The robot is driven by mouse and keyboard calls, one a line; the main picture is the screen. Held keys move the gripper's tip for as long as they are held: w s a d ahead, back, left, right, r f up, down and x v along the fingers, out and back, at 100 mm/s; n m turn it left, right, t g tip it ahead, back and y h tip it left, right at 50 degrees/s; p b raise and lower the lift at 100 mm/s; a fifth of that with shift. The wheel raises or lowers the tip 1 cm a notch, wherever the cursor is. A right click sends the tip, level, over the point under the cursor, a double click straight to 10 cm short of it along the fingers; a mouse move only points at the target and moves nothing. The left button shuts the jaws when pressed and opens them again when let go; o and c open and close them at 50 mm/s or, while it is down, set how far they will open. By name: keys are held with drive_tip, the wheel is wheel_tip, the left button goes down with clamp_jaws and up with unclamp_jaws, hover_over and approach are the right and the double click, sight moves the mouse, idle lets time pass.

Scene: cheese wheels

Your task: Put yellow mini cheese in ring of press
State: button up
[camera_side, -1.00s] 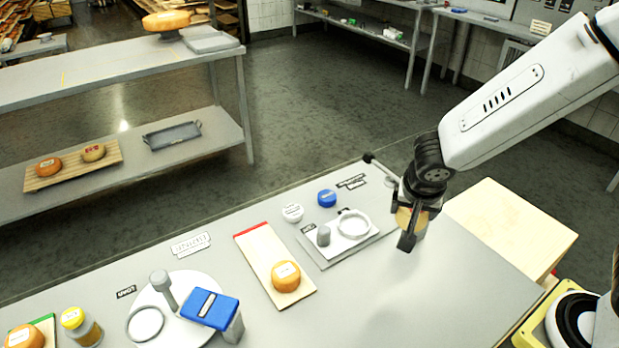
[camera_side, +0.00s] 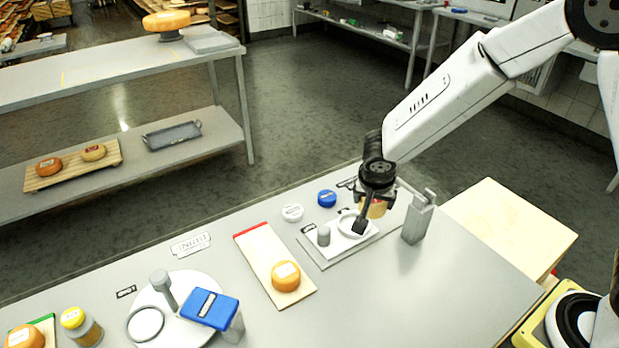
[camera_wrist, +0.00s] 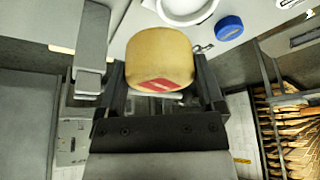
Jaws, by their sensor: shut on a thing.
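The yellow mini cheese (camera_wrist: 160,55), with a red label, is between my gripper's fingers in the wrist view. It shows partly in the side view (camera_side: 377,209), held above the small press. My gripper (camera_side: 366,215) is shut on it and tilted, with one finger in front of the white ring (camera_side: 343,223). The ring lies on the small press plate (camera_side: 340,250) beside a grey cylinder (camera_side: 323,236). The ring's rim also shows at the top of the wrist view (camera_wrist: 188,20), beyond the cheese. The finger hides part of the ring; their exact gap is unclear.
A tall grey block (camera_side: 417,218) stands just right of the press. A blue lid (camera_side: 327,198) and a white lid (camera_side: 292,212) lie behind it. A board (camera_side: 262,250) with an orange cheese (camera_side: 286,276) is at left. The table's front right is clear.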

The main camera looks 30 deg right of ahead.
drive_tip(key=shift+w+a+f, duration=0.1)
drive_tip(key=shift+w+f, duration=0.95)
drive_tip(key=shift+f, duration=0.25)
drive_tip(key=shift+w+a+f, duration=0.1)
drive_tip(key=shift+w+f, duration=0.9)
drive_tip(key=shift+f, duration=0.25)
drive_tip(key=shift+w+f, duration=0.15)
drive_tip(key=shift+f, duration=0.05)
drive_tip(key=shift+w+f, duration=0.1)
drive_tip(key=shift+f, duration=1.55)
drive_tip(key=shift+f, duration=0.15)
drive_tip(key=o, duration=1)
drive_tip(key=shift+o, duration=0.2)
